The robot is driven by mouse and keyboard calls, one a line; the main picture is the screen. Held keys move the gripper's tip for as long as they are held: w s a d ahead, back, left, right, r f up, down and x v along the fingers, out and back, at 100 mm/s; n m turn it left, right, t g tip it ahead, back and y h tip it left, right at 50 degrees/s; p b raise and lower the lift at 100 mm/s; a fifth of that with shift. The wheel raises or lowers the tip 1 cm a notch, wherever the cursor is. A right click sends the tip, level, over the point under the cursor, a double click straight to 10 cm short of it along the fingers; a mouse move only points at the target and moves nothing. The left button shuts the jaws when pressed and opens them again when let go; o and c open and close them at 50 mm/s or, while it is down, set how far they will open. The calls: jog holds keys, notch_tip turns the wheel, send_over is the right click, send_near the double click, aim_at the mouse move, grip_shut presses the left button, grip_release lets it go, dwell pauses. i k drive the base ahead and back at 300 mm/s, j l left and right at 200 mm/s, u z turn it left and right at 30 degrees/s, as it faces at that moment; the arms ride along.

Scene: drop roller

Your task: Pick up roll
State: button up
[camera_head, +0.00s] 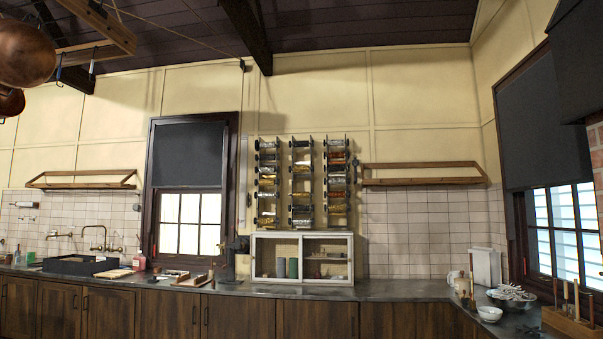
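No single roll stands out as the task's roll. A wall rack (302,182) in the middle holds several shiny roll-like cylinders in three columns, silver, gold and orange-brown. Below it a white cabinet (301,283) stands on the counter with two glazed front panels. Inside, two upright dark green cylinders (287,267) stand in the left half; I cannot tell whether they are rolls. A turned wooden item that may be a rolling pin (211,278) shows small on the counter left of the cabinet. My gripper is not in view.
A dark counter (400,290) runs along the back wall and turns at the right. A black sink (80,265) is at the left. A white bowl (489,314) and a metal bowl (511,298) sit at the right. Copper pots (25,52) hang at the upper left.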

aim_at(296, 168)
jog(key=i+u, duration=0.15)
jog(key=i, duration=3.8)
jog(key=i+z, duration=0.1)
jog(key=i, duration=0.95)
jog(key=i+j+z, duration=0.1)
jog(key=i, duration=0.95)
jog(key=j, duration=0.05)
